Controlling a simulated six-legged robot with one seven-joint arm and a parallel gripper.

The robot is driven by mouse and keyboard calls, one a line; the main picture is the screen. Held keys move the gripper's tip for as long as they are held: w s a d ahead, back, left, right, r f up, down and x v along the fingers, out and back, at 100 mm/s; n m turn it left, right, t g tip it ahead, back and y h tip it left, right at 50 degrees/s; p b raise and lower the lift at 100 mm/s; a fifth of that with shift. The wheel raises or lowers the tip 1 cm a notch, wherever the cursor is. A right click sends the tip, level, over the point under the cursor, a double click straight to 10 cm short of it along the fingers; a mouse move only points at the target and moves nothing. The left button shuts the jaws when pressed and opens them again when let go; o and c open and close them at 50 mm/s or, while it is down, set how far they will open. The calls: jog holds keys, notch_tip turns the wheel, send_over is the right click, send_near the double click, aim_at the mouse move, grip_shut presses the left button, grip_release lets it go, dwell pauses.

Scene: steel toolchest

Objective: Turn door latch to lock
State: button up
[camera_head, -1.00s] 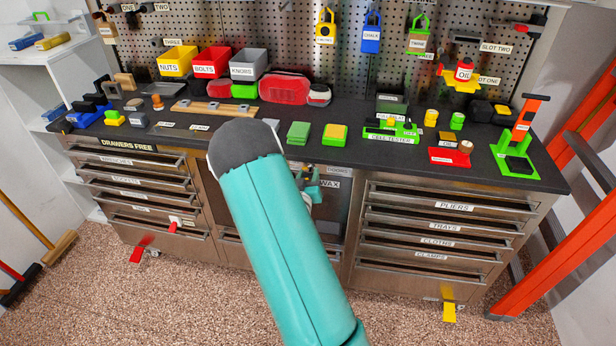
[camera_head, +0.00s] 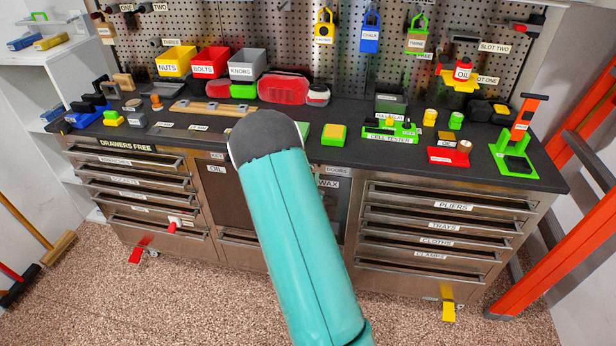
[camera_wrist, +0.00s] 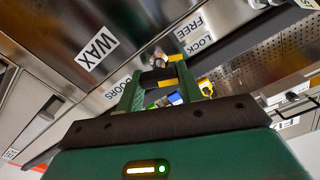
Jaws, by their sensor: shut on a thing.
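My gripper (camera_wrist: 163,72) shows in the wrist view with its green fingers reaching up to the steel cabinet front. It is shut on the door latch (camera_wrist: 160,60), a small part mostly hidden between the fingertips. A "LOCK FREE" label sits just above right of the latch and a "DOORS" label at its lower left. The wax door (camera_wrist: 92,68) with its "WAX" label is at the left. In the head view the wax door (camera_head: 330,205) is partly behind my teal arm, and the oil door (camera_head: 222,195) stands left of it. There my gripper and the latch are hidden.
The dark worktop (camera_head: 375,158) above the doors holds several bins, blocks and a cell tester (camera_head: 390,135). Drawer stacks flank the doors, with pliers, trays, cloths and clamps drawers (camera_head: 440,225) at the right. An orange ladder (camera_head: 560,240) stands far right. The speckled floor in front is clear.

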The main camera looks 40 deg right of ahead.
dwell(0.3)
jog(key=o, duration=1)
jog(key=v, duration=1.3)
jog(key=shift+s+a, duration=0.25)
jog(key=shift+a, duration=0.05)
